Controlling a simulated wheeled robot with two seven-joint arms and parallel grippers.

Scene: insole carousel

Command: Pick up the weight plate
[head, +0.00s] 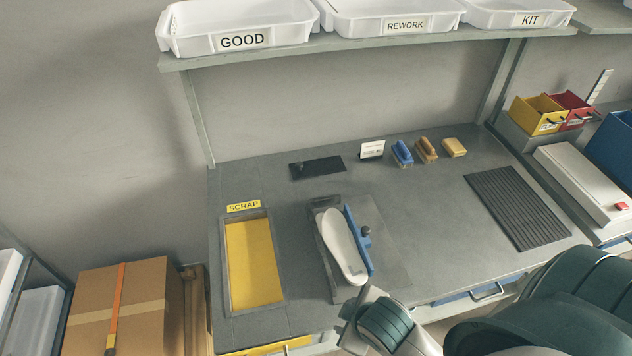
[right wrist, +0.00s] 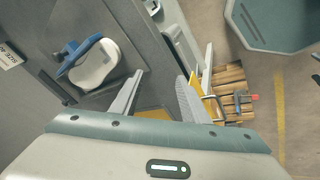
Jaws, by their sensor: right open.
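A dark flat plate (head: 325,168) with a small knob near its left end lies at the back of the bench; it looks like the weight plate, though I cannot be sure. It also shows in the right wrist view (right wrist: 52,86), left of my fingers. My right gripper (right wrist: 165,76) is open, with nothing between its fingers. In the head view the right gripper (head: 363,302) is at the bench's front edge, below the insole fixture and well apart from the dark plate. My left gripper is not in view.
A white insole (head: 341,243) and an upright blue piece (head: 354,238) with a dark knob sit at mid-bench. A yellow scrap bin (head: 254,262) is left. Labelled trays (head: 240,42) sit overhead.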

